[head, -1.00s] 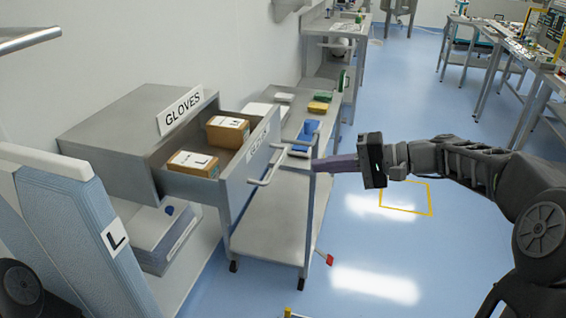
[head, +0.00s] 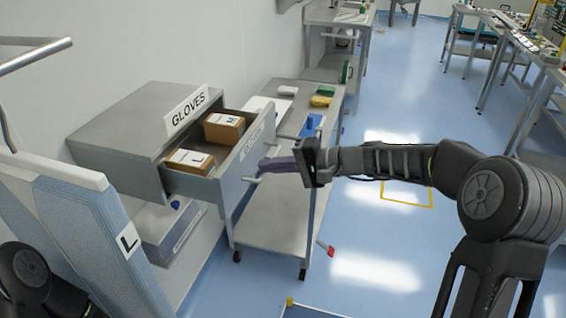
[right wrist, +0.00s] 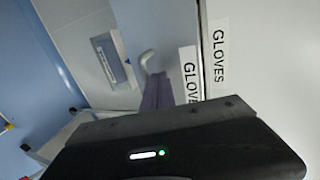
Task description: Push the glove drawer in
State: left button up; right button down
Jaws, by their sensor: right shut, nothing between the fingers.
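The glove drawer (head: 232,178) is partly open, sticking out of the grey cabinet labelled GLOVES (head: 125,120). Two brown boxes, marked L (head: 190,161) and M (head: 223,128), sit inside it. My right gripper (head: 262,166) is shut and empty, its purple fingers at the outer face of the drawer front beside the handle. In the right wrist view the fingers (right wrist: 156,92) point at the drawer front by the pale handle (right wrist: 148,60), and the drawer and cabinet labels lie close together. Exact contact is hard to tell. My left gripper is out of view.
A grey cart (head: 270,215) with cloths and a blue item on top stands just behind and right of the drawer. A blue-grey container marked L (head: 105,235) stands at the front left. The blue floor on the right is open.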

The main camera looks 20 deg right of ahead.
aim_at(236, 160)
jog(key=shift+a, duration=0.1)
dwell(0.3)
jog(key=shift+w+a+f+b, duration=0.1)
jog(key=shift+w+a+b, duration=0.2)
jog(key=shift+a+b, duration=0.1)
jog(key=w+a+b, duration=0.1)
jog(key=a, duration=0.1)
jog(key=w+a, duration=0.1)
jog(key=a, duration=0.1)
jog(key=w+a+b, duration=0.1)
jog(key=w+a, duration=0.1)
jog(key=shift+a+b, duration=0.3)
jog(key=w+a, duration=0.1)
jog(key=a, duration=0.1)
jog(key=w+a, duration=0.3)
jog(key=a, duration=0.1)
jog(key=shift+w+a, duration=0.15)
jog(key=shift+a, duration=0.15)
jog(key=shift+w+a, duration=0.25)
jog(key=shift+a, duration=0.05)
jog(key=shift+r, duration=0.2)
jog(key=shift+a, duration=0.1)
